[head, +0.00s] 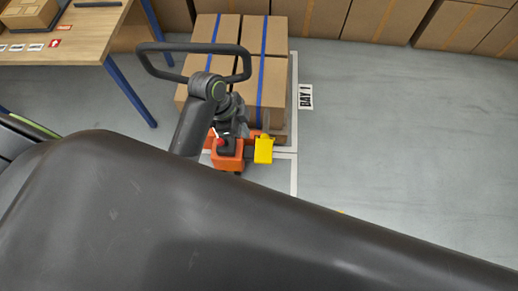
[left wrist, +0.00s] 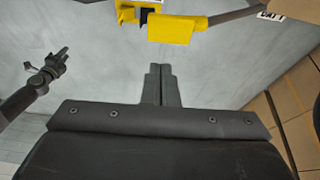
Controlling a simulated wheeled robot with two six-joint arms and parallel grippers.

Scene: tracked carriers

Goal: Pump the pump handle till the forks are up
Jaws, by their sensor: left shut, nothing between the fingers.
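The pump handle (head: 196,47) is a dark loop on the pallet truck in the head view. It stands above the truck's orange base (head: 228,160). A yellow part (head: 263,150) sits beside the base. A yellow part also shows at the top of the left wrist view (left wrist: 174,28). My left gripper (left wrist: 161,68) is shut and empty, with bare floor behind its fingertips. It is apart from the yellow part. In the head view I cannot make out its fingers. A dark arm end, seemingly my right gripper (left wrist: 52,67), shows small in the left wrist view. The forks are hidden.
Cartons (head: 265,78) with blue straps stand behind the truck, by the BAY 1 sign (head: 306,97). A wooden table (head: 75,45) is at the left. More cartons (head: 470,28) line the back. The floor at the right is clear. My dark arm link covers the lower part.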

